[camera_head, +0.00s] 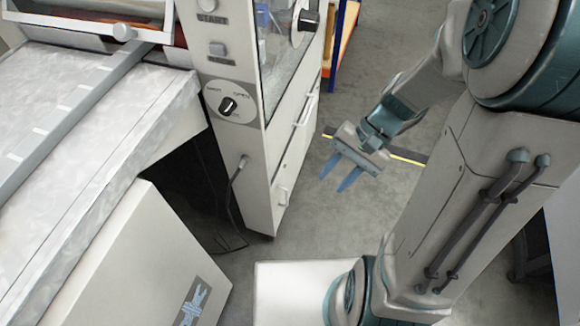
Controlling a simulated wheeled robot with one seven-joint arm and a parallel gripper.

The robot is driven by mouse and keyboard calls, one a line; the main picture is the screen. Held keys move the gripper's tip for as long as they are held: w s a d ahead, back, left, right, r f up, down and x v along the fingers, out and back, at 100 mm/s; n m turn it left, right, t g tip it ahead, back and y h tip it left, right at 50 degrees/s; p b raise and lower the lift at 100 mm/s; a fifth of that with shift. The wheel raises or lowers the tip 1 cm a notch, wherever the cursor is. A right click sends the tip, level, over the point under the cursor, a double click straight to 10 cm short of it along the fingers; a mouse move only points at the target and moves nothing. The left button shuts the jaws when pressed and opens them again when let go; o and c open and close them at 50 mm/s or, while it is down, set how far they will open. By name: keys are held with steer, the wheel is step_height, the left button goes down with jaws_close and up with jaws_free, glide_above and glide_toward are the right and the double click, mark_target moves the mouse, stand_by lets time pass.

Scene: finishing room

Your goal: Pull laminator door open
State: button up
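The laminator (222,75) is a white machine at the upper left, with a grey front panel carrying buttons and a black rotary knob. Its right side has a clear window panel (278,48) with a dial at the top. Below are white panels with a bar handle (306,108) and a lower handle (283,194). I cannot tell which panel is the door; all look shut. My gripper (334,184) is to the right of these panels, above the floor and apart from the handles. Its two blue fingers are spread with nothing between them.
A grey feed table (85,110) with a ruler guide extends left from the laminator. A white cabinet (145,260) stands below it. A dark cable (233,195) hangs from the front panel. An orange and blue rack (340,40) stands behind. Grey floor around my gripper is clear.

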steer(key=w+d+f+m+t+y+b, duration=0.1)
steer(key=w+f+m+t+y+b, duration=0.4)
steer(key=f, duration=0.9)
steer(key=w+d+f+m+t+y+b, duration=0.1)
steer(key=w+f+m+t+b, duration=0.15)
steer(key=f+m+b, duration=0.95)
steer(key=w+f+m+t+y+b, duration=0.25)
steer(key=f+t, duration=0.25)
steer(key=f, duration=1.2)
steer(key=b+x, duration=0.4)
steer(key=x, duration=0.9)
steer(key=shift+r, duration=0.4)
steer(key=shift+n+y, duration=0.25)
steer(key=shift+c, duration=0.3)
jaws_close()
